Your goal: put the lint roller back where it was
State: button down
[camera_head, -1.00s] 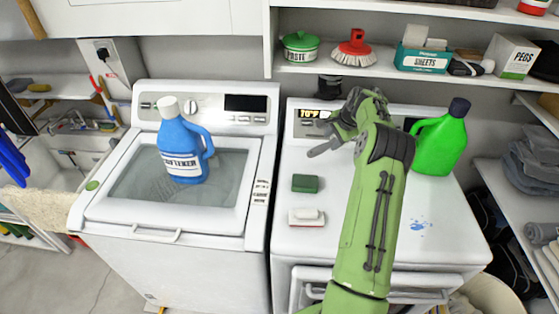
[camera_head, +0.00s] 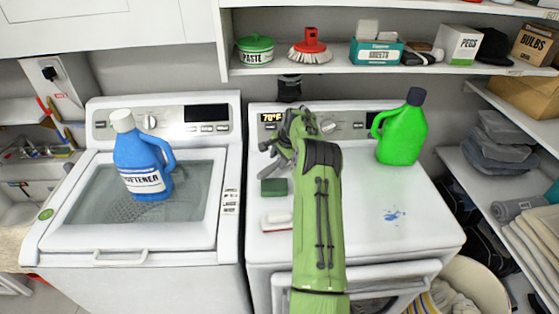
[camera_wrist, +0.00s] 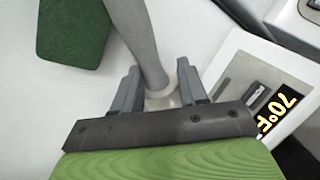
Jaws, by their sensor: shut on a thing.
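My gripper (camera_head: 268,150) is above the back left of the right-hand machine's white top, close to its control panel. In the wrist view my gripper (camera_wrist: 158,70) is shut on a grey rod-like handle with a pale end, which I take to be the lint roller (camera_wrist: 138,28). Its far end runs out of the top of that view. In the head view a grey piece (camera_head: 270,165) shows below the fingers, but I cannot tell roller from finger there. A dark green block (camera_head: 274,187) lies just in front; it also shows in the wrist view (camera_wrist: 75,28).
A red-and-white brush (camera_head: 277,221) lies nearer the front. A green jug (camera_head: 403,132) stands at the back right, with a blue spill (camera_head: 393,215) before it. A blue softener bottle (camera_head: 140,160) stands on the left washer. A loaded shelf (camera_head: 330,66) hangs above.

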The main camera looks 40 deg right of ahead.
jog(key=shift+f, duration=0.5)
jog(key=c, duration=0.6)
grip_release()
jog(key=shift+d, duration=0.1)
